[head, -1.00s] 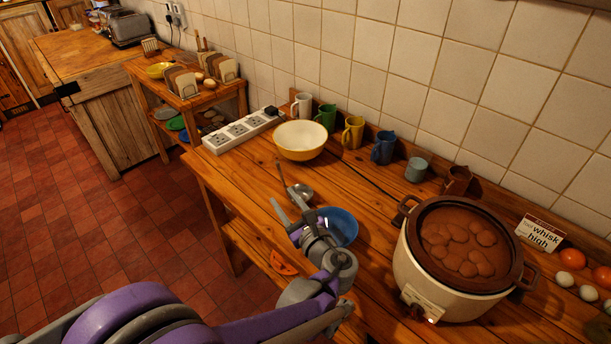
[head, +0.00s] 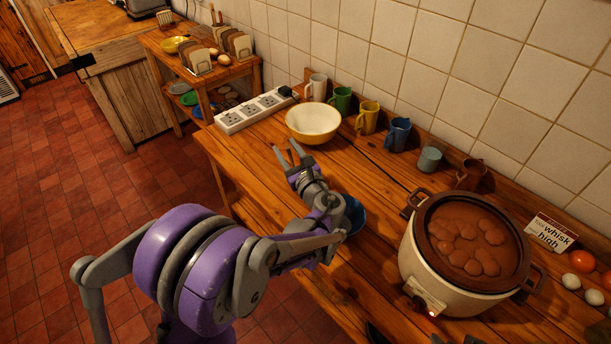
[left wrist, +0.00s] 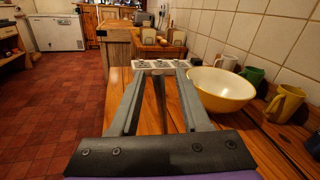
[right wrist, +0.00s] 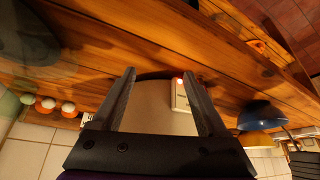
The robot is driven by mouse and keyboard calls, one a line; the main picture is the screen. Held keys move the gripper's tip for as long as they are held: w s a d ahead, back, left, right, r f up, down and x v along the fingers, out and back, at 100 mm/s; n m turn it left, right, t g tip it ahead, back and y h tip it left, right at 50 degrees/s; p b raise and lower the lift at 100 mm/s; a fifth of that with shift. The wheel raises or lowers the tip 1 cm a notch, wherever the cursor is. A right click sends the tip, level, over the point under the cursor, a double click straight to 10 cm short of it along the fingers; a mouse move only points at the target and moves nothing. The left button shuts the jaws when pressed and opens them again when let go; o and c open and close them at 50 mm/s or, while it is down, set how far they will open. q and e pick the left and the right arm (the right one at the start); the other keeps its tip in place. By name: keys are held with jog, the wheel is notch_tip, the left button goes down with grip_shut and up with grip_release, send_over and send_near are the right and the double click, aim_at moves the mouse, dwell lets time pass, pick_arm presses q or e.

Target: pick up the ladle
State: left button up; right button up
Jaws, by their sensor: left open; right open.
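My left gripper (head: 285,145) is open above the wooden counter, in front of the cream bowl. In the left wrist view a thin dark grey handle, which looks like the ladle's (left wrist: 160,92), shows between the open fingers of this gripper (left wrist: 160,72); I see no contact with either finger. The ladle's bowl end is hidden in that view, and in the head view my gripper and wrist cover most of the ladle. My right gripper (right wrist: 158,73) is open and empty, with the slow cooker (right wrist: 150,105) beyond its fingers.
A cream bowl (head: 313,121) and a white power strip (head: 254,111) lie beyond the left gripper. A blue bowl (head: 355,215) is partly behind my wrist. The slow cooker (head: 425,265) stands right. Several mugs (head: 397,134) line the wall.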

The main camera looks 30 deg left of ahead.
pick_arm(q)
jog(key=shift+x, duration=0.8)
jog(key=shift+d, duration=0.15)
jog(key=shift+s, duration=0.1)
jog(key=shift+c, duration=0.8)
grip_shut()
